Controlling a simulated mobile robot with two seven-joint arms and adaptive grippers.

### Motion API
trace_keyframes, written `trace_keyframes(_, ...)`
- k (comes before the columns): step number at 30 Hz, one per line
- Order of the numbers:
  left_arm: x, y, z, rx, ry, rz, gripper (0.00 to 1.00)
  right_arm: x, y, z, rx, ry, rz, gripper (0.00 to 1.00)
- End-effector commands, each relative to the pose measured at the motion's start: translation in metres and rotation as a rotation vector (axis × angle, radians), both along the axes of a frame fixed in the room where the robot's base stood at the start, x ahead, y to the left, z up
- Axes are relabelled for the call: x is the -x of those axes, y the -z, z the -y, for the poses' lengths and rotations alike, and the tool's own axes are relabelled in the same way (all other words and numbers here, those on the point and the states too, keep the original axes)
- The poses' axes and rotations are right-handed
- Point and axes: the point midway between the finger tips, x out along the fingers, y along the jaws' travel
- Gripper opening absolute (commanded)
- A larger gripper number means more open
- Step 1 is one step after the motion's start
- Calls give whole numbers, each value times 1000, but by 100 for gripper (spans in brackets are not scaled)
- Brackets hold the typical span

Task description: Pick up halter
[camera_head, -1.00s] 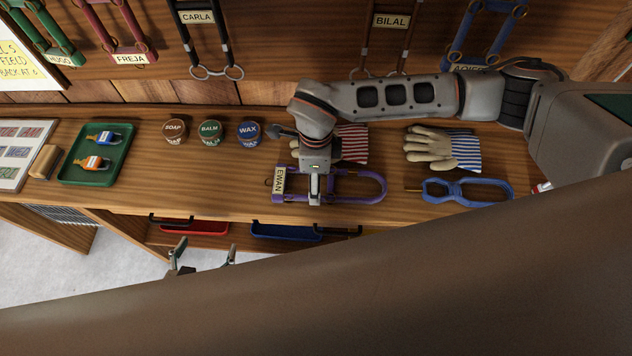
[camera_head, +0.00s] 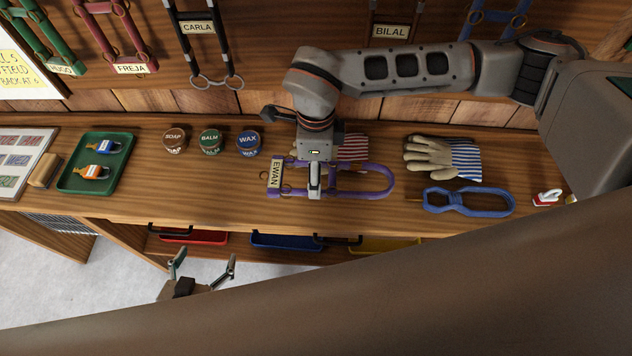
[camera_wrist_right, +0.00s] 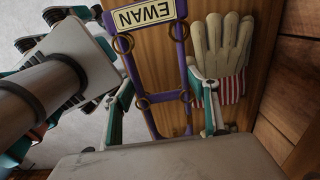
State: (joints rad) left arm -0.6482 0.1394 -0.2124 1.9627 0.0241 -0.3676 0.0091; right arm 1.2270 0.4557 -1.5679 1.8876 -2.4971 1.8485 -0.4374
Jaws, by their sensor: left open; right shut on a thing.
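The purple halter (camera_head: 391,181) with a cream EWAN label (camera_head: 275,173) is at the middle of the wooden bench, and it appears slightly raised. My right gripper (camera_head: 315,192) points down over it from above. In the right wrist view, the halter (camera_wrist_right: 180,60) runs between the two fingers of that gripper (camera_wrist_right: 164,98), which is shut on its straps. My left gripper (camera_head: 203,272) is open and empty, low in front of the bench and away from the halter. The right forearm and wrist hide part of the bench behind the halter.
Gloves with red stripes (camera_head: 354,148) lie just behind the halter, partly hidden. To the right are blue-striped gloves (camera_head: 430,155) and a blue looped item (camera_head: 470,208). Tins (camera_head: 248,143) and a green tray (camera_head: 70,181) stand left. Other halters (camera_head: 228,50) hang behind.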

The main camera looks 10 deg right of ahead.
Motion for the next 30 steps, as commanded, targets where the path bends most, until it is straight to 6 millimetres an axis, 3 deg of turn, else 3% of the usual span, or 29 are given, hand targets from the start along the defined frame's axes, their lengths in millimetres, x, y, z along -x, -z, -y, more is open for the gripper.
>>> trace_keyframes(1, 0, 2, 0, 0, 0, 0, 78, -2, -17, 0, -1, -2, 9, 28)
trace_keyframes(6, 0, 6, 0, 0, 0, -1, 78, -2, -65, 0, -1, 0, 9, 28)
trace_keyframes(12, 1, 9, 0, -1, 0, -2, 78, -1, -103, 0, 0, 0, 4, 28)
trace_keyframes(19, 1, 10, 0, 0, 0, -3, 78, 0, -122, 0, 0, 1, 2, 28)
trace_keyframes(30, 1, 10, 0, 0, 0, -3, 78, 0, -125, 0, -1, 0, 1, 28)
